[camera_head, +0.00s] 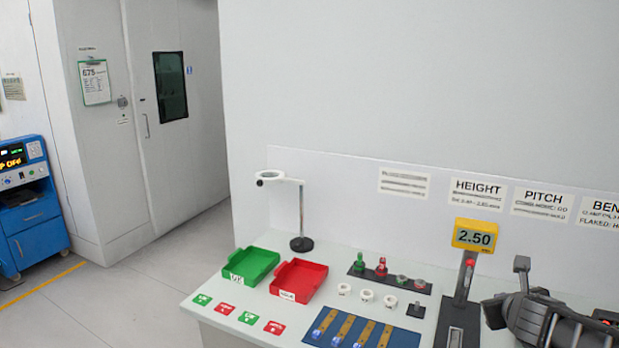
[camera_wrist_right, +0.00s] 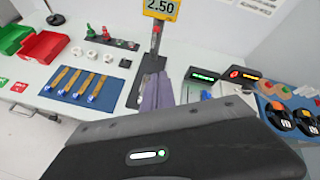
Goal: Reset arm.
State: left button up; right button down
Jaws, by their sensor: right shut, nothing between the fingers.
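My right gripper (camera_wrist_right: 157,92) shows in the wrist view with its fingers together and nothing between them, in front of the height gauge (camera_wrist_right: 157,45). In the head view, dark grey parts of my right arm (camera_head: 548,318) come in at the lower right, over the bench and right of the height gauge (camera_head: 465,280). The gauge has a yellow display reading 2.50. The gripper looks apart from it. My left gripper is not in view.
The bench holds a green tray (camera_head: 250,265), a red tray (camera_head: 299,281), a ring stand (camera_head: 301,215), white rings (camera_head: 367,295) and a blue mat (camera_head: 400,339) with strips. A wall stands behind.

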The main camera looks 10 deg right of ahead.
jog(key=a+f+n+g+y+b, duration=0.1)
jog(key=a+f+n+y, duration=0.1)
jog(key=a+f+n, duration=0.55)
jog(key=w+a+f+n+g+y, duration=0.1)
jog(key=a+f+n, duration=0.4)
jog(key=f+n, duration=0.55)
jog(key=a+f+n+g+y+b, duration=0.1)
jog(key=a+f+n+y, duration=0.1)
jog(key=a+f+n, duration=0.7)
jog(key=s+a+f+n+g+y+b, duration=0.2)
jog(key=s+a+f+n+g+y, duration=0.3)
jog(key=s+a+f, duration=1.7)
jog(key=n+g, duration=0.1)
jog(key=n, duration=0.3)
jog(key=shift+s+a+f, duration=0.15)
jog(key=shift+a+f, duration=0.05)
jog(key=shift+f, duration=0.05)
jog(key=shift+d, duration=0.1)
